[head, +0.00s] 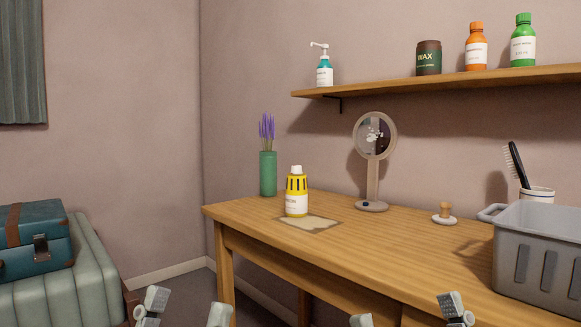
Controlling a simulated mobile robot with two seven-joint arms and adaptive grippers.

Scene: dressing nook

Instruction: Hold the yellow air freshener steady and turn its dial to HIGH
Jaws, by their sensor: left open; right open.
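The yellow air freshener (297,194) stands upright on the wooden table, at the back edge of a flat beige mat (310,224). It has a white top, dark slots and a white label. The dial's setting is too small to read. My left gripper (184,311) is open and empty at the bottom edge, left of and below the table's front corner. My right gripper (408,312) is open and empty at the bottom edge, in front of the table. Both are well apart from the air freshener.
A green vase (268,173) with purple flowers stands behind the air freshener. A round mirror (372,178) is to its right, then a small wooden-knobbed item (444,214), a cup with a brush (537,194) and a grey crate (540,255). A shelf (450,81) with bottles hangs above.

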